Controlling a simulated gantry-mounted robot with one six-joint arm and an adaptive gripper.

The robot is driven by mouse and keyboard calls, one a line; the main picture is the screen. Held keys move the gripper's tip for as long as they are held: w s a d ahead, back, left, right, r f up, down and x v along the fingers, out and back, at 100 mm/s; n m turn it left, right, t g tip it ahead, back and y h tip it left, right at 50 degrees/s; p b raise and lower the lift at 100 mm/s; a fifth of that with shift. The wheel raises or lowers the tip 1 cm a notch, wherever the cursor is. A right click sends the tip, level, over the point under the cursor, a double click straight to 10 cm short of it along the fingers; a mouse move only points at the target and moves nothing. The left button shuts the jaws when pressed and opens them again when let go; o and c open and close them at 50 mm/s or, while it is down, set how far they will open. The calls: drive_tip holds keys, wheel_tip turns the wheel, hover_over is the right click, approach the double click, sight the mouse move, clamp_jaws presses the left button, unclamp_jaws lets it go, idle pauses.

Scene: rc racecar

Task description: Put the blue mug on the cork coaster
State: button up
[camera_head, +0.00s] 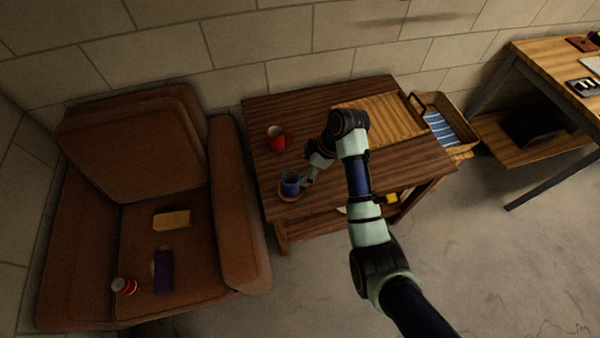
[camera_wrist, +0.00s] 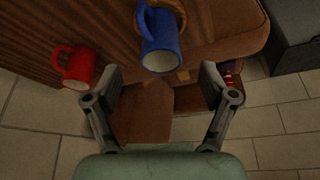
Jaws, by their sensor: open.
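The blue mug (camera_head: 290,183) stands upright at the front left of the wooden table, and appears to rest on the round cork coaster (camera_head: 286,195). In the wrist view the mug (camera_wrist: 160,45) shows its rim towards me, with its handle at the upper left. The tan coaster (camera_wrist: 184,16) is partly hidden behind it. My gripper (camera_head: 307,179) is right beside the mug, on its right. In the wrist view my gripper (camera_wrist: 161,82) is open and empty between its fingertips, with the mug just beyond them and apart from both fingers.
A red mug (camera_head: 277,140) stands farther back on the table (camera_head: 320,110); it also shows in the wrist view (camera_wrist: 78,69). A brown armchair (camera_head: 240,220) adjoins the table's left side. A basket (camera_head: 463,135) stands right.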

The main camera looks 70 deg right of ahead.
drive_tip(key=shift+s+r, duration=0.1)
drive_tip(key=shift+r, duration=0.15)
drive_tip(key=w+a+r+t+h, duration=0.1)
drive_tip(key=w+a+r, duration=0.2)
drive_tip(key=w+a, duration=0.35)
drive_tip(key=w+a+r+t, duration=0.15)
drive_tip(key=w+a, duration=0.25)
drive_tip(key=a, duration=0.6)
drive_tip(key=w+a+r+t+h, duration=0.1)
drive_tip(key=w+a+r, duration=0.3)
drive_tip(key=a, duration=0.5)
drive_tip(key=s+a+r+m+t, duration=0.1)
drive_tip(key=a+r, duration=0.3)
drive_tip(key=a, duration=0.4)
drive_tip(key=s+a+r+m+t+y, duration=0.1)
drive_tip(key=a+r+t, duration=0.2)
drive_tip(key=a, duration=0.6)
wheel_tip(320, 180, up, 2)
drive_tip(key=shift+s+a+r+t, duration=0.1)
drive_tip(key=shift+s+a+t, duration=0.15)
drive_tip(key=shift+t, duration=0.1)
